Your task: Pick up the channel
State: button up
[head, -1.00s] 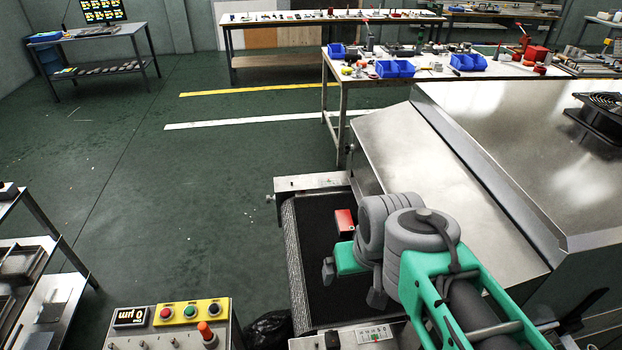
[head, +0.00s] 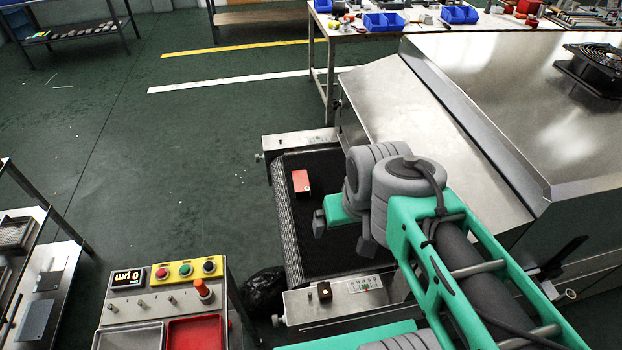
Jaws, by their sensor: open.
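A small red block-like piece (head: 301,181), the likely channel, lies on the black conveyor belt (head: 318,262) close to its left edge. Its exact profile is too small to tell. My gripper (head: 343,233) is above the belt, to the right of the piece and nearer the camera. Its dark fingers are apart, and nothing shows between them. It does not touch the red piece. My green and grey arm hides part of the belt on the right.
The steel dryer housing (head: 440,130) rises to the right of the belt. A shelf rack (head: 60,265) is at far left. Open green floor lies beyond.

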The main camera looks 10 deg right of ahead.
aim_at(301, 178)
jog(key=k, duration=0.5)
jog(key=z, duration=1.4)
jog(key=k, duration=1.15)
jog(key=u, duration=1.9)
jog(key=i, duration=1)
jog(key=u, duration=0.05)
